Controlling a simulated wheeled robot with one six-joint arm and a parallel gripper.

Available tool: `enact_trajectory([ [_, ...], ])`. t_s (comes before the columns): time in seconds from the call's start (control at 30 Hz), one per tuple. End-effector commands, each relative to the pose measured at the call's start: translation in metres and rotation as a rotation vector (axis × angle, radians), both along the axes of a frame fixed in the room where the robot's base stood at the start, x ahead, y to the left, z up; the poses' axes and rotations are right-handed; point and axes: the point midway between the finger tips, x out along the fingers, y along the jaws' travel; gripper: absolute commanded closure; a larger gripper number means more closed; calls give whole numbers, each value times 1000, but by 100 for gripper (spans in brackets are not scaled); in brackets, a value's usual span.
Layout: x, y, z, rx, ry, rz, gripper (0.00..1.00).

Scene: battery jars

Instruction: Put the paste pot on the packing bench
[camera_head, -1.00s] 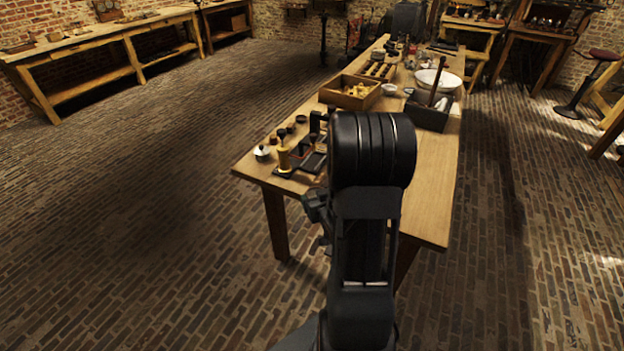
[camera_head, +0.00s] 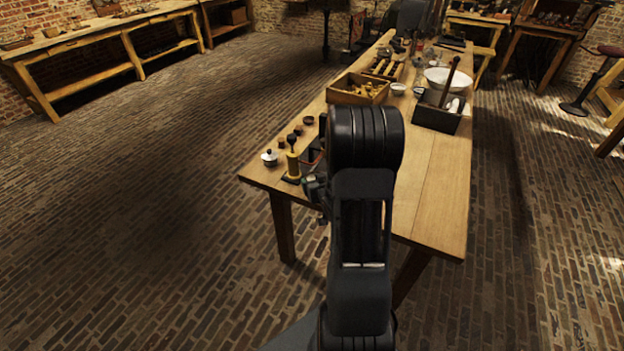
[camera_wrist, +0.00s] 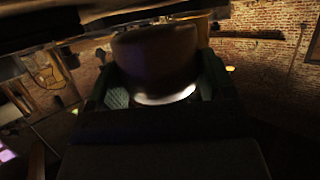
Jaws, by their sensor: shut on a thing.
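In the wrist view my gripper (camera_wrist: 160,92) is shut on a brown rounded pot (camera_wrist: 155,48) with a pale, shiny rim or base. It sits between the two green-padded fingers. The picture there is dark and the pot's far side is hidden. In the head view my own arm hides the pot and most of the gripper. A long wooden bench (camera_head: 428,205) stands right in front of me, with its near right part bare. Another long bench (camera_head: 85,42) stands along the left wall. No label shows which one is the packing bench.
The front bench holds a small lidded pot (camera_head: 269,158), a yellow-bodied tool (camera_head: 293,162), a wooden box of yellow pieces (camera_head: 358,90), a dark crate (camera_head: 437,118) and a white bowl (camera_head: 447,79). A stool (camera_head: 590,85) stands at right. The brick floor at left is open.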

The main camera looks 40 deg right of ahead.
Motion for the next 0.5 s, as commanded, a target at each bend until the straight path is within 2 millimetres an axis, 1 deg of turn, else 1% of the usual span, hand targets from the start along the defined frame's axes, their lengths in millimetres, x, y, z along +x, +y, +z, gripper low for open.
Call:
enact_trajectory([
  [0.07,5,-6,2,-1,-2,-4,62],
  [0.1,4,-7,-8,1,1,-7,62],
  [0.17,3,-8,-15,1,0,-8,62],
  [0.5,5,-5,-15,-1,-3,-2,62],
])
